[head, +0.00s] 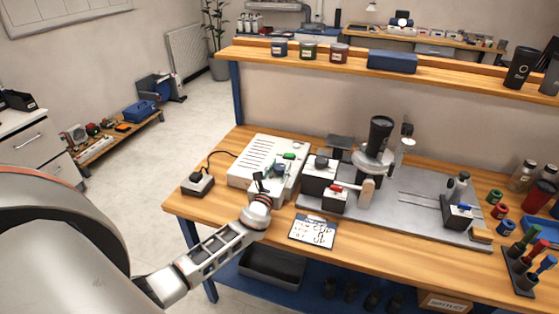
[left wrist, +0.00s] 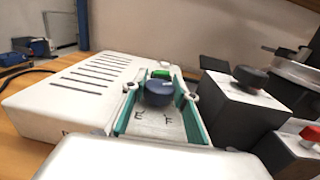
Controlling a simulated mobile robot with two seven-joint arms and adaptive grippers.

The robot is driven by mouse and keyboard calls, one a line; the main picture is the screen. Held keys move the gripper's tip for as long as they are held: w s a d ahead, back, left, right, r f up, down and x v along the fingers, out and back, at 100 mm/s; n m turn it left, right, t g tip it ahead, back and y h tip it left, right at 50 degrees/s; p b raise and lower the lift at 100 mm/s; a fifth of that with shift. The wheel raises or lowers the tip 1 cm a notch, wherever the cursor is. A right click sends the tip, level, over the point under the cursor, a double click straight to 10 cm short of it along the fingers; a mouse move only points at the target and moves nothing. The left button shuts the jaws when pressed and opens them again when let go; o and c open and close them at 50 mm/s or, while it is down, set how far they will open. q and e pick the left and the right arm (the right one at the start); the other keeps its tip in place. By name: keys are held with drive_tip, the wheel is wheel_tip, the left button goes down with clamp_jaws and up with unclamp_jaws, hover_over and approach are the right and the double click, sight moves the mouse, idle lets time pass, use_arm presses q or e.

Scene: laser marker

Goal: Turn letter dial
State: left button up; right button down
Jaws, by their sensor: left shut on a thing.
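The letter dial (left wrist: 159,93) is a dark blue round knob on the sloping front of a white slotted box (left wrist: 70,97). The letters E and F show on the pale panel in front of it in the left wrist view. My left gripper (head: 263,181) reaches over the right part of this box (head: 256,158) in the head view. Its teal-padded fingers stand on both sides of the dial and are shut on it. The other letters are hidden or too small to read. My right gripper is in neither view.
A green button (left wrist: 161,74) sits just behind the dial. A black-topped switch box (head: 197,184) is at the left bench edge, and a printed card (head: 312,232) lies in front.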

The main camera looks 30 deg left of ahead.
use_arm(q)
drive_tip(key=n+g+y, duration=0.1)
drive_tip(key=n+y, duration=0.1)
drive_tip(key=shift+d+f+y, duration=0.1)
drive_tip(key=shift+d+y, duration=0.05)
drive_tip(key=shift+y, duration=0.25)
drive_tip(key=shift+n+g+y+b, duration=0.45)
drive_tip(key=shift+n+g+y, duration=0.05)
drive_tip(key=shift+y, duration=0.2)
drive_tip(key=shift+n+y, duration=0.4)
drive_tip(key=shift+f+n+g+y+b, duration=0.1)
drive_tip(key=shift+n+g+y+b, duration=0.6)
drive_tip(key=shift+g+y+b, duration=0.2)
drive_tip(key=shift+g+y, duration=0.3)
drive_tip(key=shift+y, duration=0.1)
drive_tip(key=shift+r+n+g+y+b, duration=0.2)
drive_tip(key=shift+n+g+y+b, duration=0.5)
drive_tip(key=shift+n+g+b, duration=0.15)
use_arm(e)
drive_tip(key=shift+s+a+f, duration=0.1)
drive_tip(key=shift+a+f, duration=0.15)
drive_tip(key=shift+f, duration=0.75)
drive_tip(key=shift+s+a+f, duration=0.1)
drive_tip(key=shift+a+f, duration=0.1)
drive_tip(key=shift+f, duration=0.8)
use_arm(q)
drive_tip(key=shift+a, duration=0.2)
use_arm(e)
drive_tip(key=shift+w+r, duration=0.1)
